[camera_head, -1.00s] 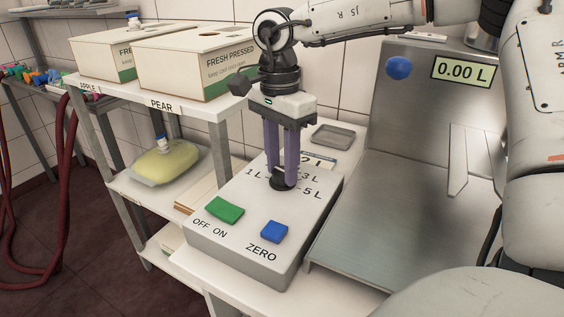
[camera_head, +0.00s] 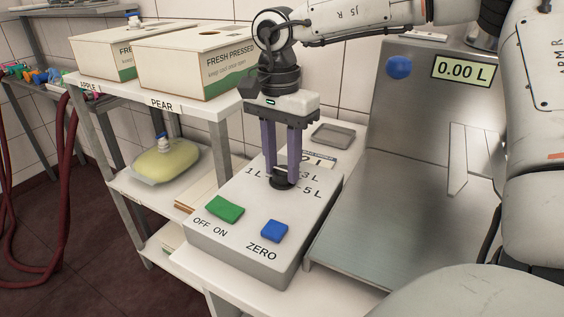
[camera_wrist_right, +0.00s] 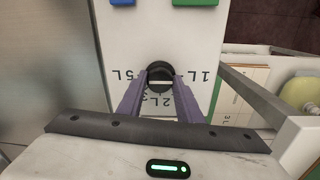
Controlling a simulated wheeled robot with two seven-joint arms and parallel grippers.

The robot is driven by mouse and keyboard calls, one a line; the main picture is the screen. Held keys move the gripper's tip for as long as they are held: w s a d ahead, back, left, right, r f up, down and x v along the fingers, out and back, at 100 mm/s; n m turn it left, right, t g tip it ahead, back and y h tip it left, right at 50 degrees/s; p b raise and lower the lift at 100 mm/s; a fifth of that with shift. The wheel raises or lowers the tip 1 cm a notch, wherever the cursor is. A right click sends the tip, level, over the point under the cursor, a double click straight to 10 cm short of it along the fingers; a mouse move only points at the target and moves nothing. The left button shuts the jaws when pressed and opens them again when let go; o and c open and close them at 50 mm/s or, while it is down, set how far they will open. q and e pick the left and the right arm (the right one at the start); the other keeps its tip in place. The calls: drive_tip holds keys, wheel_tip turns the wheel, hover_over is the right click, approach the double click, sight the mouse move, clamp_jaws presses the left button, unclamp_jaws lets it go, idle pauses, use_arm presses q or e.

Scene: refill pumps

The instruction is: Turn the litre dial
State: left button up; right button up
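The litre dial (camera_head: 282,183) is a small black knob on top of a grey control box (camera_head: 240,258). In the right wrist view the dial (camera_wrist_right: 160,73) shows a white bar across it, with 5 L on its left, 1 L on its right and 2 L and 3 L below. My right gripper (camera_head: 281,178) points down from above. Its two purple fingers lie against opposite sides of the dial, closed to its width. The fingers hide part of the dial and labels in the head view. My left gripper is not in view.
A green OFF/ON switch (camera_head: 225,209) and a blue ZERO button (camera_head: 275,231) sit in front of the dial. A steel stand (camera_head: 385,215) with a 0.00 L display (camera_head: 463,72) is on the right. A shelf (camera_head: 160,105) with juice boxes is on the left.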

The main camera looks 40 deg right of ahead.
sight(281, 169)
drive_tip(key=o, duration=0.4)
drive_tip(key=shift+r, duration=0.1)
drive_tip(key=r, duration=1)
drive_tip(key=shift+w+r+p, duration=0.1)
drive_tip(key=shift+w+p, duration=0.1)
drive_tip(key=shift+p, duration=0.2)
drive_tip(key=f, duration=1)
drive_tip(key=shift+s+f+b, duration=0.2)
drive_tip(key=shift+b, duration=0.2)
